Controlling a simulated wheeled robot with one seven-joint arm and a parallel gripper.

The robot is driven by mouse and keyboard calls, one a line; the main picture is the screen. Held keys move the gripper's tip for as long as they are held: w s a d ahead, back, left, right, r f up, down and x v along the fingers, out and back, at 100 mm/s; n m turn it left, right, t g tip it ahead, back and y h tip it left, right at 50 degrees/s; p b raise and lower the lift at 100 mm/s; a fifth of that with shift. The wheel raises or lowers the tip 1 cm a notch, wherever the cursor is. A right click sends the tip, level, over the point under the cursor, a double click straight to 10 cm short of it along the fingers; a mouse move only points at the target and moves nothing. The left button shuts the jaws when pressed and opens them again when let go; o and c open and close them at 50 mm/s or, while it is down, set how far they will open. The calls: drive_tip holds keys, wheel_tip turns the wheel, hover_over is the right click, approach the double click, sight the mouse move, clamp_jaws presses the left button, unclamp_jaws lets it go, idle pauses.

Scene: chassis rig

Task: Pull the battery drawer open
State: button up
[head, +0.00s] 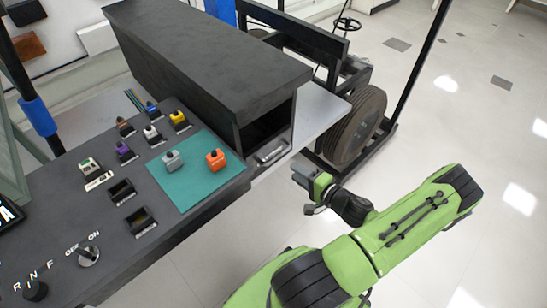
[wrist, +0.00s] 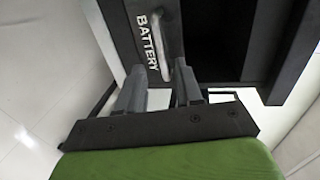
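The battery drawer (head: 268,161) sits in the end of a dark grey housing, below a dark opening, and looks shut. Its light metal bar handle (head: 271,152) shows in the head view. In the wrist view the drawer front (wrist: 149,42) carries the word BATTERY, with the handle (wrist: 161,45) beside it. My gripper (head: 300,174) is just right of and below the handle in the head view, with a small gap. In the wrist view its two fingers (wrist: 159,72) are apart, and the handle's near end appears between and beyond their tips. Nothing is held.
The dark housing (head: 205,55) stands on a console (head: 135,205) with a teal mat (head: 195,190) carrying a grey and an orange block. A pale ledge (head: 318,108) and a wheel (head: 357,127) lie beyond the drawer. Tiled floor (head: 490,110) is clear at right.

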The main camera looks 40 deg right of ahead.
sight(275, 157)
drive_tip(key=b+x, duration=0.2)
drive_tip(key=x, duration=0.9)
drive_tip(key=shift+w+d, duration=0.1)
clamp_jaws()
